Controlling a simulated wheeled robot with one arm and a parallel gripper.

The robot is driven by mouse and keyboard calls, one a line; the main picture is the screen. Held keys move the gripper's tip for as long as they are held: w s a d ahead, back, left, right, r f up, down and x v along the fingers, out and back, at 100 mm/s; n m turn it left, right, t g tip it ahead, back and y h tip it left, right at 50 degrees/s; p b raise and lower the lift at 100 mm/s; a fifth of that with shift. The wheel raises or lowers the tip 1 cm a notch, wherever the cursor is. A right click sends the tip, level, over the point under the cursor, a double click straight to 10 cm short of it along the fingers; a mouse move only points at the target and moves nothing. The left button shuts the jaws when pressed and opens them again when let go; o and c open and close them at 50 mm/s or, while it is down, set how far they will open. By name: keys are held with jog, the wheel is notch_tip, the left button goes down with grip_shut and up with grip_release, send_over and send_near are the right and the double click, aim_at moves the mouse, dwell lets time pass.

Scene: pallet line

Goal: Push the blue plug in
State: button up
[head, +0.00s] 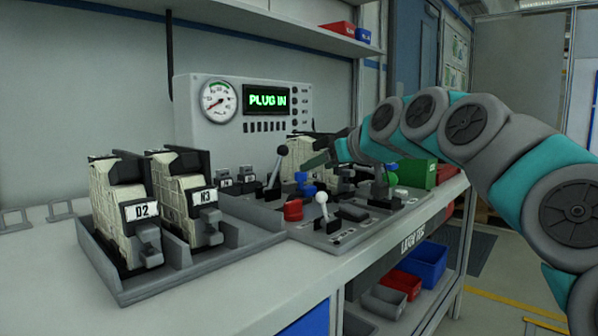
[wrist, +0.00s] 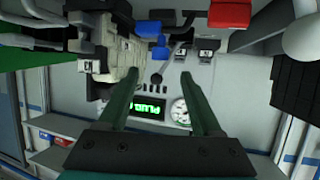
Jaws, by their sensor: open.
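The blue plug (head: 303,179) is in the middle of the head view, just behind a red part on the grey panel. In the wrist view the blue plug (wrist: 150,29) shows near the top centre, beyond my fingertips, with a second blue piece just below it. I cannot tell how deep the plug sits. My gripper (head: 319,160) is close to the blue plug in the head view. In the wrist view my gripper (wrist: 156,78) has its two green fingers apart, with nothing held between them. The wrist picture is upside down.
The red part (head: 293,210) and a white-knobbed lever (head: 322,198) stand near the plug. A black-knobbed lever (head: 282,151) is to the left. A control box (head: 215,125) with a gauge and a "PLUG IN" display stands behind. A grey tray (head: 150,291) holds units D2 and N3.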

send_over(304, 199)
jog(key=f, duration=0.2)
jog(key=shift+s+f, duration=0.2)
jog(key=shift+f, duration=0.2)
grip_shut()
dwell(1.2)
